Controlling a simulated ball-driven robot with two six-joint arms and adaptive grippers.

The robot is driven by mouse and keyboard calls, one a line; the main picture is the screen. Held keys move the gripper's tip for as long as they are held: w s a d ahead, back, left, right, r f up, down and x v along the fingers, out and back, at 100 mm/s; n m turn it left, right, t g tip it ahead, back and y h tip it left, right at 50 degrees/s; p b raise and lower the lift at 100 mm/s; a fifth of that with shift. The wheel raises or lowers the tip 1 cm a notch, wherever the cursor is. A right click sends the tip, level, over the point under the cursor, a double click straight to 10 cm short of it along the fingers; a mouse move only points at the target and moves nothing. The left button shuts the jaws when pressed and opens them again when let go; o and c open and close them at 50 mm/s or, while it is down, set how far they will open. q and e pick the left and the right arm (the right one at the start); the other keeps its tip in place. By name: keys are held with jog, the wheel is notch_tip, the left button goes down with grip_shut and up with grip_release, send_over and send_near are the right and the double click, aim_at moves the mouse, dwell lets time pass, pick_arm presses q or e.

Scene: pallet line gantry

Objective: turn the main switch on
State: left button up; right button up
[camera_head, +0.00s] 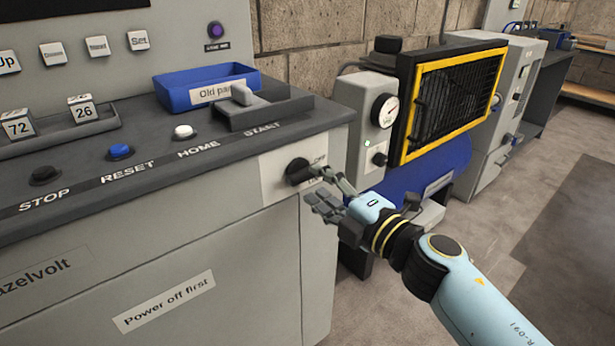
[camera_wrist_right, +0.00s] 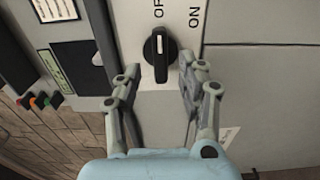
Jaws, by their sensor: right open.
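The main switch (camera_head: 298,171) is a black rotary knob on a pale plate at the right end of the console front. In the right wrist view the knob (camera_wrist_right: 160,62) has a white mark pointing toward the partly visible OFF label; the ON label is to the right. My right gripper (camera_head: 319,184) is open in front of the knob. In the wrist view its fingers (camera_wrist_right: 160,80) are spread on either side of the knob, with gaps and no visible contact. My left gripper is out of view.
The console top (camera_head: 90,180) carries STOP, RESET and HOME buttons and a blue bin (camera_head: 205,88). A grey lever block (camera_head: 262,108) lies above the switch. Right of the console stands a blue tank machine with a gauge (camera_head: 385,111) and a yellow-framed grille (camera_head: 455,100). The floor at right is clear.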

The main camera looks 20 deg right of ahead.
aim_at(309, 178)
jog(key=shift+x, duration=1.9)
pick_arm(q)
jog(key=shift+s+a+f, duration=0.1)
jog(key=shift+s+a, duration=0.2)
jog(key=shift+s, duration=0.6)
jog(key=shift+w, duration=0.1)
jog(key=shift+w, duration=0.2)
pick_arm(e)
grip_shut()
